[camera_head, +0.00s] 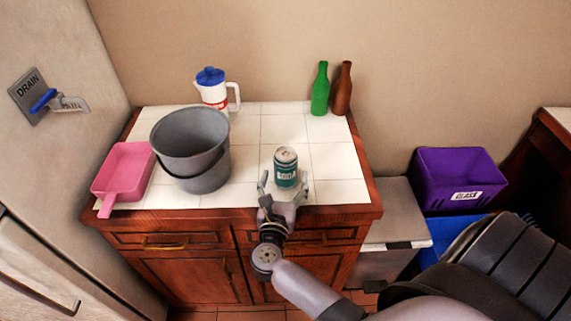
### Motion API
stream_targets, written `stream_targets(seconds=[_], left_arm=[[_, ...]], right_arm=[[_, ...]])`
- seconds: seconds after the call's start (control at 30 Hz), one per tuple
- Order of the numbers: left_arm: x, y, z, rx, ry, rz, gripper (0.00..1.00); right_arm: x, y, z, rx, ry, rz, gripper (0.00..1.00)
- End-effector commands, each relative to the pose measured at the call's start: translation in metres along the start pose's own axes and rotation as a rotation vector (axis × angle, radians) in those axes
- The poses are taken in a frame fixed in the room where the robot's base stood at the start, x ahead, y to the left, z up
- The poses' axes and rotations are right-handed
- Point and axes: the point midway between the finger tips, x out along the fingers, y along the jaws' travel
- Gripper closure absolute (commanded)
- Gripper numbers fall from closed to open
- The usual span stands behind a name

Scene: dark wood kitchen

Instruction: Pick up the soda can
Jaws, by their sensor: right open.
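The soda can (286,171) is green with a silver top and stands upright on the white tiled counter, near its front edge. My right gripper (286,186) is open at the front of the can, with one finger to the left of it and one to the right. From this angle I cannot tell whether the fingers touch the can. My left gripper is not in view.
A white jug with a blue lid (214,92), a green bottle (320,90) and a brown bottle (343,90) stand at the back. The counter (333,160) right of the can is clear.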

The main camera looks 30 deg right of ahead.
Motion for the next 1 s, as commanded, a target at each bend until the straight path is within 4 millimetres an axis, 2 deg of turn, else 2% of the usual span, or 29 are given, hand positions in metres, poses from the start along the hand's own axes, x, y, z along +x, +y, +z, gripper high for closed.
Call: stream_targets(seconds=[0.03, 0.2, 0.47, 1.0], left_arm=[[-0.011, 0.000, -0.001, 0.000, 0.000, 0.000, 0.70], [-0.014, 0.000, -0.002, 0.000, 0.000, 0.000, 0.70], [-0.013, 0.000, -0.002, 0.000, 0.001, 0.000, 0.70], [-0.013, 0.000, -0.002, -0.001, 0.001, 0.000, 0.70]], right_arm=[[0.010, 0.002, 0.009, -0.004, -0.005, 0.000, 0.27], [0.028, 0.002, 0.004, -0.004, -0.001, 0.000, 0.27], [0.030, 0.002, 0.002, -0.001, 0.000, 0.000, 0.27], [0.030, 0.002, 0.002, -0.001, 0.000, 0.000, 0.62]])
